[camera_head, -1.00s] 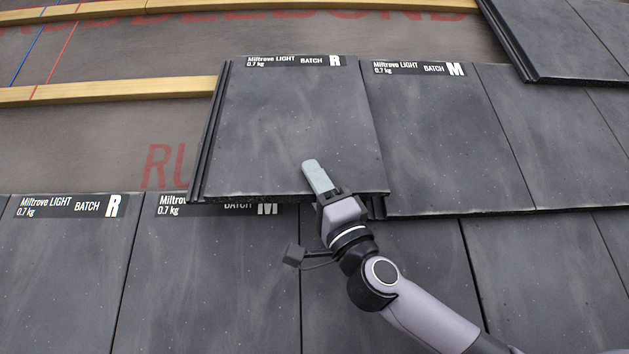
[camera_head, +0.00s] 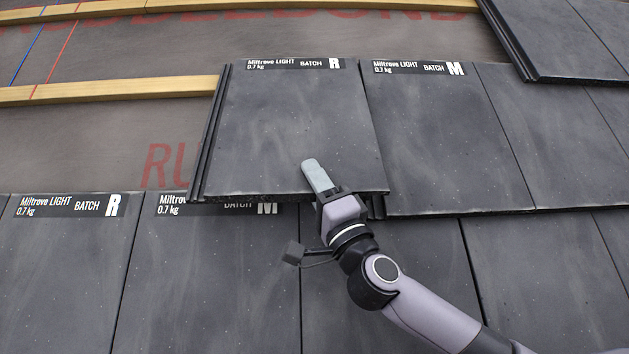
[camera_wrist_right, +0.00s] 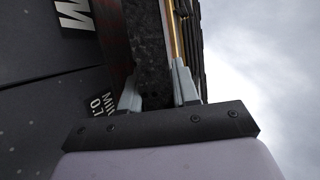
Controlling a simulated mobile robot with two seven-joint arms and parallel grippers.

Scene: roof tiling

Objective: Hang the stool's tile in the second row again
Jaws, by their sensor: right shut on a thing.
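A dark grey tile (camera_head: 290,125) marked "Miltrove LIGHT, BATCH R" lies in the second row, at the left end of the laid tiles there. Its right edge meets the neighbouring tile (camera_head: 450,140) marked "BATCH M". Its upper edge is level with, or very near, that neighbour's. My right gripper (camera_head: 318,178) is shut on the tile's lower edge, one finger showing on its face. In the right wrist view the tile's edge (camera_wrist_right: 152,60) stands between the two fingers (camera_wrist_right: 157,85). Whether the tile hooks on the batten is hidden. My left gripper is not in view.
A wooden batten (camera_head: 110,91) runs left from the tile, with bare underlay (camera_head: 80,140) below it. First-row tiles (camera_head: 70,270) lie along the bottom. Another tile (camera_head: 560,40) lies higher at upper right. The second row is free to the left.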

